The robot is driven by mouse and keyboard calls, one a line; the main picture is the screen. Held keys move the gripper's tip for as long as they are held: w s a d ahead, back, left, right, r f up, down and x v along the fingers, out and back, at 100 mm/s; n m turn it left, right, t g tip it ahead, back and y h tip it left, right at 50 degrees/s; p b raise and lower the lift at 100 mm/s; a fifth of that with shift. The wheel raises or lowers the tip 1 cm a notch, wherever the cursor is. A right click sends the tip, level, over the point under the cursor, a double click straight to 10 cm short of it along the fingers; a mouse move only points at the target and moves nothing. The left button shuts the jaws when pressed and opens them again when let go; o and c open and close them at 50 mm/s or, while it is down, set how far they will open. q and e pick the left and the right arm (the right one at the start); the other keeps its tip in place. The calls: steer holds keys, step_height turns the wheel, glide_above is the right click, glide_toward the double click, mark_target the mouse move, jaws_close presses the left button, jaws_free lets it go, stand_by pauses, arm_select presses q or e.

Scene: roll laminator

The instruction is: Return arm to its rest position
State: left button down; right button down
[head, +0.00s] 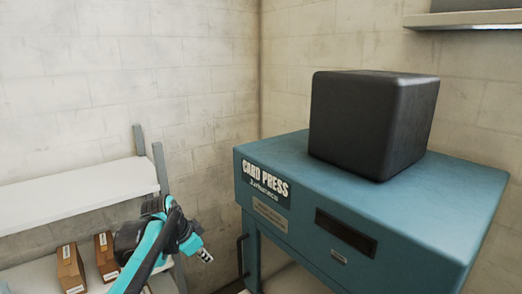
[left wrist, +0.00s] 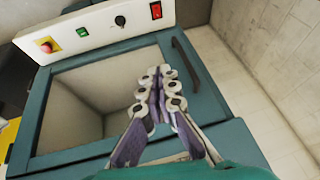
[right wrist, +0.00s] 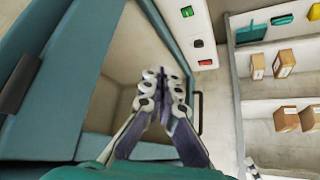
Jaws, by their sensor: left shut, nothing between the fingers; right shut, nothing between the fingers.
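My left arm comes in low in the head view, and its gripper (head: 204,255) is beside the left front of the blue card press (head: 420,225). In the left wrist view my left gripper (left wrist: 160,72) is shut and empty, in front of the press's framed window (left wrist: 85,85) and near a dark bar handle (left wrist: 186,66). In the right wrist view my right gripper (right wrist: 163,73) is shut and empty, in front of the same press's pale opening (right wrist: 118,65). I cannot tell whether either gripper touches the press. The right gripper does not show in the head view.
A dark grey box (head: 370,120) sits on top of the press. A white shelf unit (head: 80,195) with several small cardboard boxes (head: 105,255) stands at the left. A control panel (left wrist: 100,27) with buttons and a knob borders the window. A wall shelf (head: 465,18) is at the upper right.

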arm_select(q)
steer(key=s+a+f+n+t+y+b, duration=0.1)
steer(key=s+f+n, duration=0.4)
steer(key=s, duration=0.7)
steer(key=s+f+n+t+y+b, duration=0.1)
steer(key=s+f+n, duration=0.4)
steer(key=s, duration=0.8)
step_height(320, 180, down, 2)
steer(key=shift+s+a+y, duration=0.15)
steer(key=shift+a+y, duration=0.2)
steer(key=shift+y, duration=0.05)
